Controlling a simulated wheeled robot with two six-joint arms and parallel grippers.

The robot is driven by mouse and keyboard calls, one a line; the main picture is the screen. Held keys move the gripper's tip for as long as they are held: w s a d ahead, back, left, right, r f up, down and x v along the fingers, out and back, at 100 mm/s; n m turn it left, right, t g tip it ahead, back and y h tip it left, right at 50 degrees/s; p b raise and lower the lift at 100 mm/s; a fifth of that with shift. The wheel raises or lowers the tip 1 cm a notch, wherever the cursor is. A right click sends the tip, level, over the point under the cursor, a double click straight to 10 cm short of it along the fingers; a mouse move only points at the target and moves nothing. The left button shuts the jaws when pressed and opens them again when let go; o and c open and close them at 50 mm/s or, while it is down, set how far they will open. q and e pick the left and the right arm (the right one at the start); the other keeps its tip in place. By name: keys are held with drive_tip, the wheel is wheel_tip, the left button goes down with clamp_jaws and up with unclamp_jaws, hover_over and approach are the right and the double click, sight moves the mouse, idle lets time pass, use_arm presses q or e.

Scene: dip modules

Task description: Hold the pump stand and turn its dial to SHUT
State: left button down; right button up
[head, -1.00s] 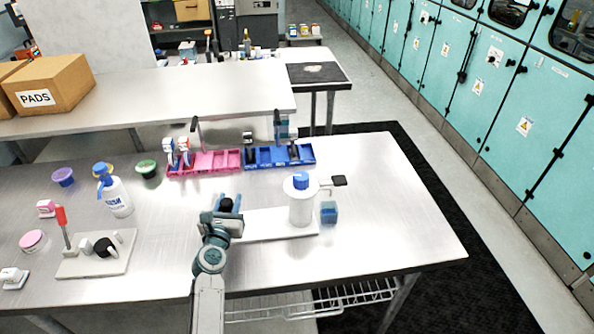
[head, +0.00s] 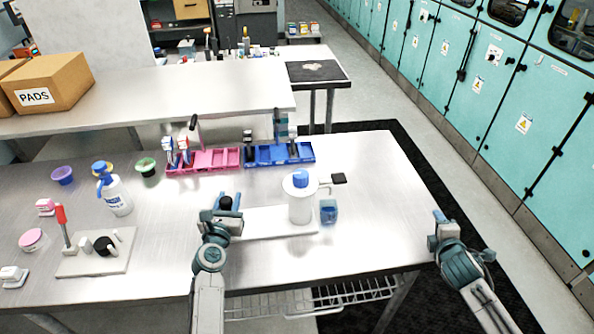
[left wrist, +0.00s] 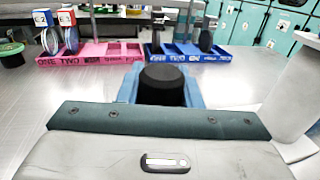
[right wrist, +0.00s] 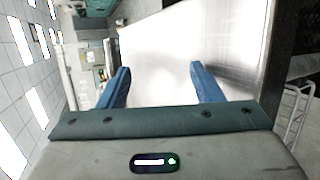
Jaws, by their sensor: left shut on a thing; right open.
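The pump stand has a white base plate (head: 265,222) and a white cylinder (head: 300,207) with a blue cap (head: 300,178). A thin arm with a black flat end (head: 339,178) sticks out to its right. My left gripper (head: 222,212) is shut on a black round-topped knob (left wrist: 162,82) at the plate's left end. The cylinder also shows at the right edge of the left wrist view (left wrist: 297,92). I cannot read any SHUT mark or tell the dial's setting. My right gripper (head: 440,218) is open and empty off the table's right front edge, apart from the stand.
A blue cube-like container (head: 329,212) stands just right of the cylinder. Pink (head: 205,162) and blue (head: 279,154) bins lie behind. A bottle (head: 115,195) and a second stand with a red handle (head: 82,263) are left. The table's right side is clear.

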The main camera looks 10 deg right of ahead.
drive_tip(key=w+a+r+m+y, duration=0.1)
drive_tip(key=a+m+y, duration=0.1)
drive_tip(key=a, duration=0.4)
drive_tip(key=w+a+r+m+y, duration=0.1)
drive_tip(key=a+y, duration=0.1)
drive_tip(key=a, duration=0.3)
drive_tip(key=w+a+r+m+t+y, duration=0.1)
drive_tip(key=a+m+y, duration=0.1)
drive_tip(key=a, duration=0.4)
drive_tip(key=shift+a+m, duration=0.3)
drive_tip(key=shift+a, duration=0.05)
drive_tip(key=a+r+m+t+y, duration=0.1)
drive_tip(key=a+r+m+y, duration=0.25)
drive_tip(key=a, duration=0.45)
drive_tip(key=m+t+y, duration=0.2)
drive_tip(key=m, duration=0.1)
approach(297, 171)
drive_tip(key=shift+n, duration=0.25)
drive_tip(key=x, duration=1)
drive_tip(key=shift+w+f, duration=0.3)
drive_tip(key=shift+w, duration=0.05)
drive_tip(key=shift+c, duration=0.2)
